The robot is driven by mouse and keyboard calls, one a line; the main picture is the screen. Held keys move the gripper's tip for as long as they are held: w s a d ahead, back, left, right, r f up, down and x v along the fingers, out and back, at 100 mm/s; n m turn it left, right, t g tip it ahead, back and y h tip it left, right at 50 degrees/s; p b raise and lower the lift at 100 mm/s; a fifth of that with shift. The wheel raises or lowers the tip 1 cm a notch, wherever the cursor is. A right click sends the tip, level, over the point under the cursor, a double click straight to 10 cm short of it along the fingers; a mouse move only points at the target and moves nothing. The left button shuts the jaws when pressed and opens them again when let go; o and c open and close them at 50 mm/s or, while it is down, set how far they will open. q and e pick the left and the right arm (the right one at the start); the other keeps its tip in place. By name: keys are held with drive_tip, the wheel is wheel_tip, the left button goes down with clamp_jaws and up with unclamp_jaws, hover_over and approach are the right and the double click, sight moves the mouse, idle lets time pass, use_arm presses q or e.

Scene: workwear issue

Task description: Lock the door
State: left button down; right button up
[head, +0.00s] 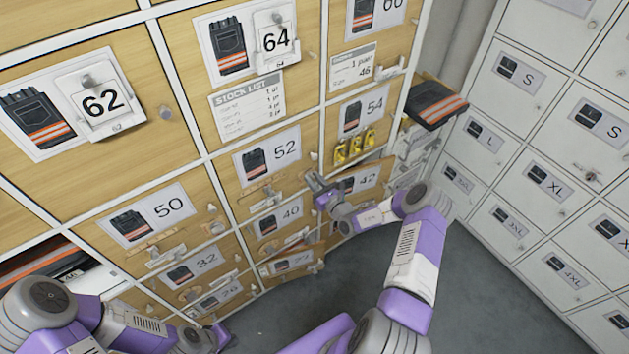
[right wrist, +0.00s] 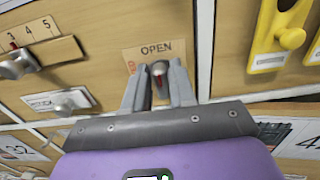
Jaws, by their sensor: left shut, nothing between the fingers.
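Door 52 (head: 268,160) is a wooden locker door, which looks closed in the head view. In the right wrist view, a dark knob with a red mark (right wrist: 160,72) stands on a tan plate reading OPEN (right wrist: 155,50). My right gripper (right wrist: 158,85) has one finger on each side of this knob, with a small gap at the left; contact at the right is unclear. In the head view my right gripper (head: 313,183) is at door 52's right edge and hides the knob. My left gripper (head: 222,336) is low at the left, empty and shut.
A 3 4 5 scale with a metal knob (right wrist: 18,65) is left of the OPEN plate. Yellow tags (head: 355,148) hang under door 54, right of the gripper. Door 42 (head: 365,180) seems slightly ajar. Grey lockers (head: 545,185) stand at right; the floor (head: 480,290) is clear.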

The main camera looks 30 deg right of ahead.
clamp_jaws()
drive_tip(key=shift+a+f+n+p, duration=0.2)
drive_tip(key=shift+n+p, duration=0.7)
drive_tip(key=shift+n, duration=2.1)
drive_tip(key=shift+a+f+n+p, duration=0.15)
drive_tip(key=shift+n+p, duration=0.75)
drive_tip(key=shift+n, duration=2.1)
drive_tip(key=shift+a+f+n+p, duration=0.2)
drive_tip(key=shift+n+p, duration=0.7)
drive_tip(key=shift+n, duration=2.1)
